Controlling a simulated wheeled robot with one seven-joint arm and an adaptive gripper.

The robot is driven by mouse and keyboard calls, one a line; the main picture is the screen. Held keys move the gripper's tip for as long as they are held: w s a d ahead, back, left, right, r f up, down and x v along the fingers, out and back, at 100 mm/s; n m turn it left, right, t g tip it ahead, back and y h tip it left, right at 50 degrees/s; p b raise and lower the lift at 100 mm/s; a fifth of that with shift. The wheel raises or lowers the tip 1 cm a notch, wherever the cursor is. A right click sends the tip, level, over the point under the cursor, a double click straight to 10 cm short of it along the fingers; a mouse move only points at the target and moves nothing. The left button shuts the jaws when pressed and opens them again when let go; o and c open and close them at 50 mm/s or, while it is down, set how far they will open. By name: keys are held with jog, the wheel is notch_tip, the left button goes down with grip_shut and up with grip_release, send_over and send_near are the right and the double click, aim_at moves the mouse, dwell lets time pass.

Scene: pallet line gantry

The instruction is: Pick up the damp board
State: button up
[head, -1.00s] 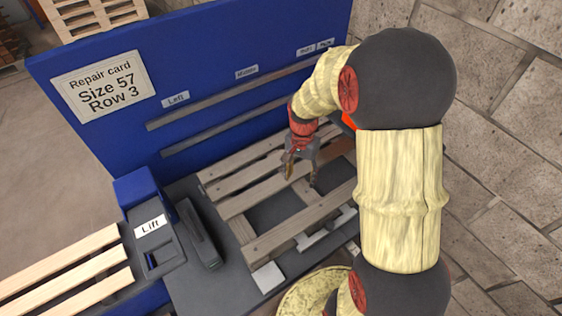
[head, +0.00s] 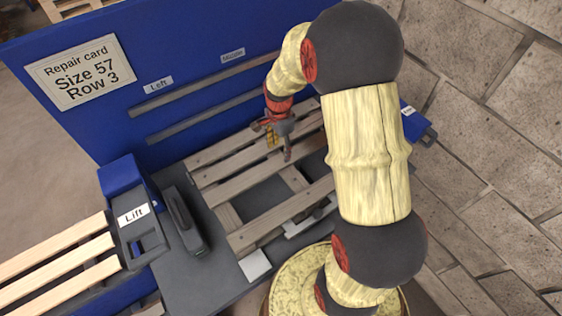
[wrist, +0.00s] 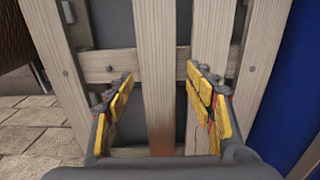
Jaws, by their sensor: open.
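A worn pallet of grey-brown boards (head: 262,226) lies on the dark bench. My gripper (head: 279,146) is over it, pointing down, with its yellow-padded fingers apart and nothing held. In the wrist view, my gripper (wrist: 162,82) has one finger on each side of a lengthwise middle board (wrist: 154,50). That board turns reddish brown at its near end (wrist: 162,138), which looks like a damp stain, though I cannot be sure. The fingers stand apart from its edges. The near end of the board is partly hidden by my gripper's body.
A blue-and-black box labelled Lift (head: 118,185) and pale slats (head: 50,265) are at left. A cross beam (wrist: 110,66) runs under the boards.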

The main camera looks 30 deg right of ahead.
aim_at(281, 160)
jog(key=f, duration=0.2)
jog(key=f+b, duration=0.1)
jog(key=f, duration=0.2)
jog(key=shift+s+d+f, duration=0.15)
jog(key=shift+d+f, duration=0.05)
jog(key=c, duration=0.4)
jog(key=c, duration=0.7)
jog(key=shift+r, duration=0.1)
jog(key=shift+c, duration=0.2)
